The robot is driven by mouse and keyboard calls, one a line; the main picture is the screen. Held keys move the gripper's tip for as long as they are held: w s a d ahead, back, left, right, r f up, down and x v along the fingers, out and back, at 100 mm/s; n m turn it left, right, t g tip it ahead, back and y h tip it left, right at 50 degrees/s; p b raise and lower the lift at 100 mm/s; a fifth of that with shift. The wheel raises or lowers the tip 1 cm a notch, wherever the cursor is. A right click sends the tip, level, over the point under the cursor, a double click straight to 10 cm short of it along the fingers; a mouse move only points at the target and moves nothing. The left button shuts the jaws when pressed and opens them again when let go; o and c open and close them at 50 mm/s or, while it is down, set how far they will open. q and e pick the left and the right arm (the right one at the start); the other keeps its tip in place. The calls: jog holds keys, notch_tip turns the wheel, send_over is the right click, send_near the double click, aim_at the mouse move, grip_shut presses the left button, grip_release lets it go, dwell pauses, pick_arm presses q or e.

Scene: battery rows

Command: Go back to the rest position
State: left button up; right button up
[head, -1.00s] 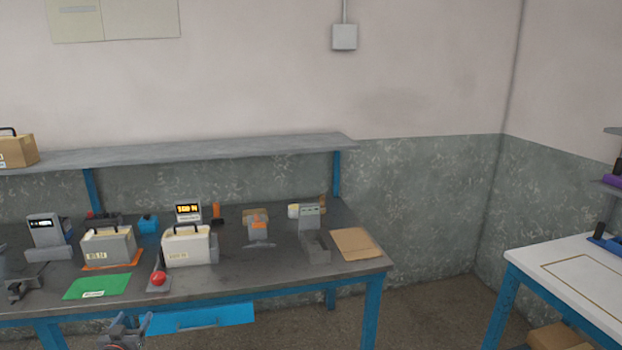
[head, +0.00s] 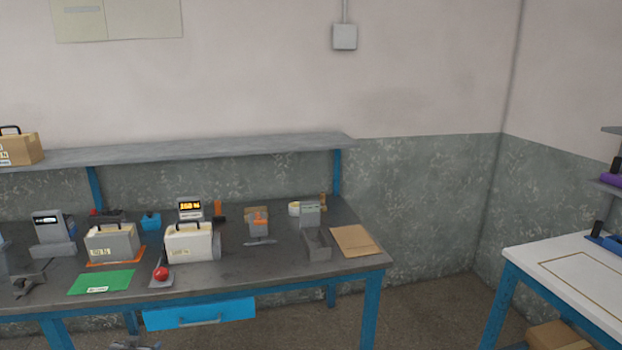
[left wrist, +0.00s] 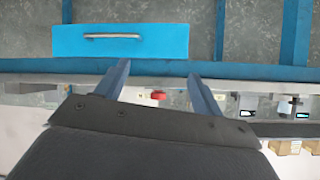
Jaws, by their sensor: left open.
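My left gripper (head: 135,346) shows only as a sliver at the bottom edge of the head view, in front of the workbench (head: 270,277) and below its top. In the left wrist view my left gripper (left wrist: 161,72) has its two fingers spread apart with nothing between them. The bench's blue drawer (left wrist: 120,41) shows beyond the fingers there, with the view turned over. My right gripper is in neither view.
The bench holds a grey battery case (head: 112,243), a white battery case (head: 188,242), a green mat (head: 105,281), a red ball-topped lever (head: 161,273) and a brown pad (head: 355,240). A white table (head: 570,266) stands at right. Floor between them looks clear.

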pick_arm(q)
jog(key=s+d+f+g+h, duration=0.1)
jog(key=s+d+f+g, duration=0.2)
jog(key=s+d, duration=0.8)
jog(key=s+d+f+m+g+h, duration=0.1)
jog(key=s+d+f+g, duration=0.2)
jog(key=s+d+f, duration=0.5)
jog(key=s+d+f+g+h, duration=0.1)
jog(key=s+d+f+g, duration=0.3)
jog(key=s+d, duration=1)
jog(key=s+f, duration=0.2)
jog(key=s, duration=0.7)
jog(key=shift+s+d+m, duration=0.35)
jog(key=shift+d+m, duration=0.05)
jog(key=shift+f, duration=0.1)
